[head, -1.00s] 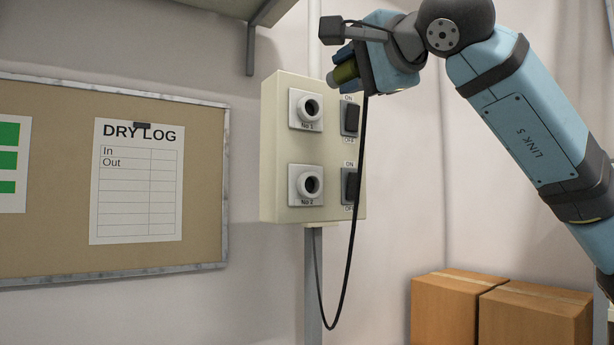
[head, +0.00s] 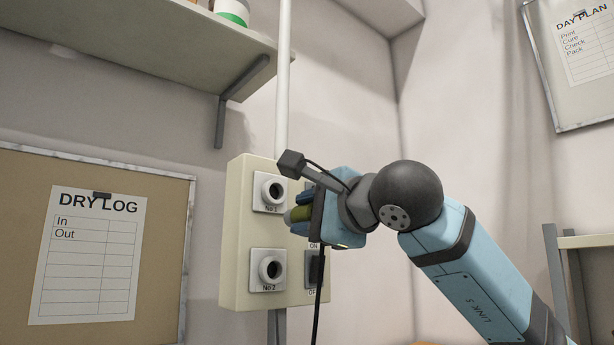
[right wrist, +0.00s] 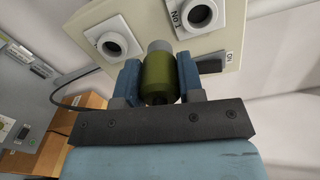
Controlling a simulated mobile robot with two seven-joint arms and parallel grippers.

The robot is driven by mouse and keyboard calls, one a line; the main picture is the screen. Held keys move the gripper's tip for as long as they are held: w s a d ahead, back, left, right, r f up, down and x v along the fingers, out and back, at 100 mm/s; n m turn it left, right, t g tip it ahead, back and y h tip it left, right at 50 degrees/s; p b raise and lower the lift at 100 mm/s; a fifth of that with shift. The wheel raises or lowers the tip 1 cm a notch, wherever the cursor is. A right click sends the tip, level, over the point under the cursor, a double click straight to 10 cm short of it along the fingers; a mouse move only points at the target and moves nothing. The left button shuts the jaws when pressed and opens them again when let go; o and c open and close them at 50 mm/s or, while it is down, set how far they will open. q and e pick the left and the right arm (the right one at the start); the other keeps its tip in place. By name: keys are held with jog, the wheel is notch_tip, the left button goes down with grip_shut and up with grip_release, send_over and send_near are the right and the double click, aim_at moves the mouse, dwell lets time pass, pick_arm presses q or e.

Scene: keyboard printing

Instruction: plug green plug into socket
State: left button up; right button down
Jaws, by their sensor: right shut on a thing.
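The green plug (head: 299,213) is held in my right gripper (head: 308,212), its grey tip facing left towards the socket box (head: 236,225). In the right wrist view the plug (right wrist: 159,78) sits between both fingers (right wrist: 160,82), and its tip is apart from or just in front of the box face; I cannot tell the gap. The upper socket, No 1 (head: 272,191), is just left of and above the plug. The lower socket, No 2 (head: 270,270), is below. Both sockets show open round holes. My left gripper is not in view.
A black cable (head: 318,305) hangs below my right gripper. A switch (head: 314,268) sits right of socket No 2; the upper switch is hidden behind the gripper. A shelf (head: 150,62) is above left, and the DRY LOG board (head: 160,170) is on the left wall.

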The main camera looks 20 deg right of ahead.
aim_at(267, 267)
notch_tip(267, 267, down, 8)
jog(key=s+m+p, duration=0.1)
jog(key=m, duration=0.5)
jog(key=shift+s+d+m+p, duration=0.35)
jog(key=shift+m, duration=0.05)
jog(key=shift+b+x, duration=1.25)
jog(key=shift+x, duration=1.25)
